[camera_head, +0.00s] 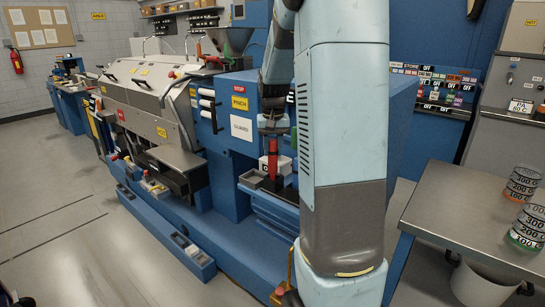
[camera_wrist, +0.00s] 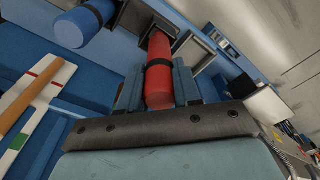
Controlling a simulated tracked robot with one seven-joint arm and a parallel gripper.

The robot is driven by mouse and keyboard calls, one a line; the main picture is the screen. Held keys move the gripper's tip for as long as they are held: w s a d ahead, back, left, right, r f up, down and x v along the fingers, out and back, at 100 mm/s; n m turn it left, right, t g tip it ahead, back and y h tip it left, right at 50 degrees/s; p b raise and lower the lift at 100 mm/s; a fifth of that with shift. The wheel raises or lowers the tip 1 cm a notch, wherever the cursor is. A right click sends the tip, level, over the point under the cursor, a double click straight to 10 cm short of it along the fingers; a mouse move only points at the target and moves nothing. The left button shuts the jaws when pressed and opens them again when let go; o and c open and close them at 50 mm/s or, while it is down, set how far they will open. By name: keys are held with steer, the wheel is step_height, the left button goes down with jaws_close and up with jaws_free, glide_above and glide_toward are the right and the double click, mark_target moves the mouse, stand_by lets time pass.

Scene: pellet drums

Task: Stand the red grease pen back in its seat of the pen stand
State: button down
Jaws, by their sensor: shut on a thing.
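The red grease pen (camera_wrist: 159,82), a red cylinder with a black band, is between the fingers of my gripper (camera_wrist: 160,92) in the wrist view. In the head view the red pen (camera_head: 272,160) hangs upright below my gripper (camera_head: 273,132), which is shut on it. Its far end is at a dark square seat of the pen stand (camera_wrist: 158,28) in the wrist view; I cannot tell whether it is inside or just above. A blue pen (camera_wrist: 84,24) stands in the neighbouring dark seat.
A white box (camera_head: 283,163) and a grey tray (camera_head: 253,178) are close to the pen on the blue machine's ledge. A ruler-like strip (camera_wrist: 35,110) lies left in the wrist view. A steel table (camera_head: 470,215) with stacked marked rings (camera_head: 522,183) is at right.

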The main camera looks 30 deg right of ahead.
mark_target(274, 156)
steer(key=shift+d+f, duration=0.25)
steer(key=shift+d, duration=0.05)
steer(key=f, duration=0.3)
steer(key=shift+w, duration=0.25)
steer(key=shift+d+f, duration=0.15)
steer(key=shift+f, duration=0.05)
steer(key=c, duration=0.8)
jaws_free()
steer(key=shift+w, duration=0.1)
